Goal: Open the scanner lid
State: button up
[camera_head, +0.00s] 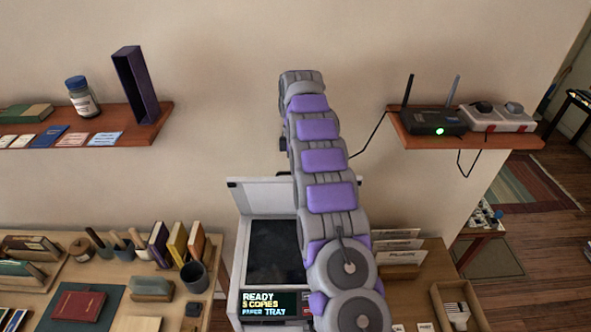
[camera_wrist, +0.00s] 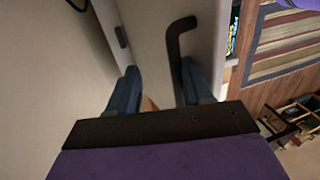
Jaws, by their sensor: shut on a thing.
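The scanner (camera_head: 243,262) stands in the lower middle of the head view. Its white lid (camera_head: 262,194) stands up at the back, and the dark glass (camera_head: 270,250) is uncovered. My arm hides the right part of both. In the wrist view the pale lid (camera_wrist: 150,40) runs between and beyond the fingers, with a dark bent handle (camera_wrist: 174,50) on it. My gripper (camera_wrist: 160,88) is shut on the handle, whose lower end lies against the right finger. In the head view my arm hides the gripper.
A display (camera_head: 268,304) on the scanner front reads "READY". A desk with books (camera_head: 80,305) stands left, and a desk with paper trays (camera_head: 400,250) right. Wall shelves hold a purple box (camera_head: 135,86) and a router (camera_head: 433,121). The wall is close behind the lid.

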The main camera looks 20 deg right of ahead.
jog(key=s+p+v, duration=0.1)
jog(key=p+v, duration=0.9)
jog(key=v, duration=0.1)
jog(key=shift+s+a+r+t, duration=0.2)
jog(key=shift+a+r+t, duration=0.1)
jog(key=shift+r, duration=0.15)
